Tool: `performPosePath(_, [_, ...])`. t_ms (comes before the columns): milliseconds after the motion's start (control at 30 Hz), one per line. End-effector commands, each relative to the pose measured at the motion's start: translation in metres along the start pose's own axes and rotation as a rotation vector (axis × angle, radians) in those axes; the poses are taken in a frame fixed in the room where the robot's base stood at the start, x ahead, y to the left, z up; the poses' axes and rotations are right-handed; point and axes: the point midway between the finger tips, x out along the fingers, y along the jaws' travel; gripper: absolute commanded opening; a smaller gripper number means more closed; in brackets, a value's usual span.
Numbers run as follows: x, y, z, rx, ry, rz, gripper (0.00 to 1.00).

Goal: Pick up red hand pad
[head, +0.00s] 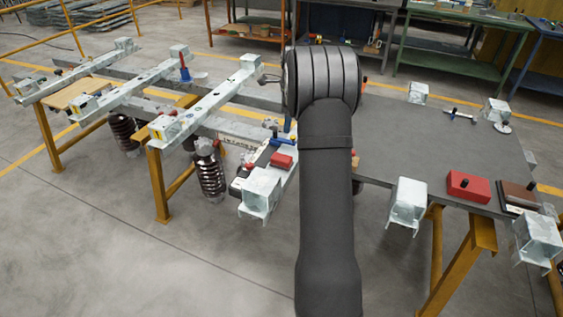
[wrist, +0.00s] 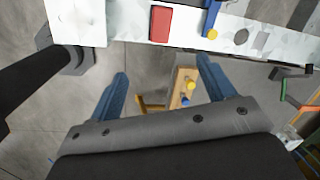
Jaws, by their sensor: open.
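A small red block, which looks like the red hand pad (head: 282,160), lies on the near end of a pale metal beam (head: 258,192), left of my arm in the head view. In the wrist view the red pad (wrist: 160,24) lies flat on the pale beam (wrist: 120,22) near the top edge. My gripper (wrist: 163,68) is open and empty, its two blue fingers apart. The pad is beyond the fingertips, touched by neither. In the head view my own arm hides most of the gripper.
A blue tool with a yellow end (wrist: 211,20) lies right of the pad on the beam. A wooden piece with yellow and blue knobs (wrist: 184,88) shows between the fingers, lower down. A larger red box with a black knob (head: 468,186) sits on the dark table (head: 410,140) at right.

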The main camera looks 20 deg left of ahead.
Motion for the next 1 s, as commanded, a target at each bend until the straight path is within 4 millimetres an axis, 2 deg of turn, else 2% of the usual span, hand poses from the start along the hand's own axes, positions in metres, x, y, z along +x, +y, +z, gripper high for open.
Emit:
performPosePath(100, [0.022,-0.011,-0.003,0.197,-0.005,0.045,0.75])
performPosePath(300, [0.039,-0.018,-0.005,0.384,-0.004,0.085,0.75])
performPosePath(467, [0.055,-0.017,-0.005,0.411,-0.002,0.093,0.75])
performPosePath(800, [0.128,-0.01,-0.003,0.408,-0.001,0.093,0.75])
performPosePath(1000, [0.156,-0.008,-0.003,0.407,-0.002,0.09,0.75])
